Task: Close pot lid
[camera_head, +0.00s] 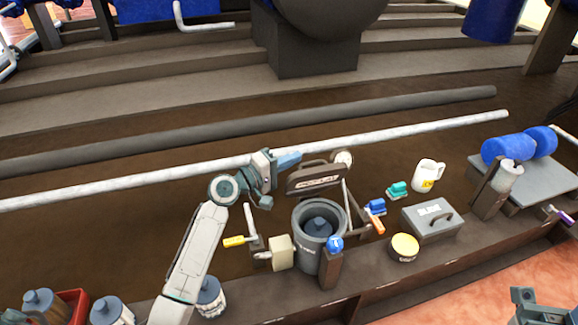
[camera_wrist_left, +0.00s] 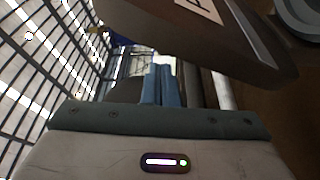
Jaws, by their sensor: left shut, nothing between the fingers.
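The grey pot (camera_head: 306,258) stands at the bench's front, its mouth open upward with a dark blue-grey object inside. Its dark lid (camera_head: 315,177) is raised behind the pot, tilted up, with lettering on its face. The lid also shows in the left wrist view (camera_wrist_left: 205,45) as a dark slab with a pale label, above and right of the fingers. My left gripper (camera_head: 290,159) is shut and empty at the lid's upper left, its blue fingers together in the wrist view (camera_wrist_left: 161,85). I cannot tell whether it touches the lid.
A yellow-handled lever (camera_head: 236,241) and a beige block (camera_head: 282,252) are left of the pot. To the right are a yellow-topped tin (camera_head: 404,246), a grey box (camera_head: 432,219) and a white jug (camera_head: 428,175). A long pale pipe (camera_head: 420,132) runs behind the lid.

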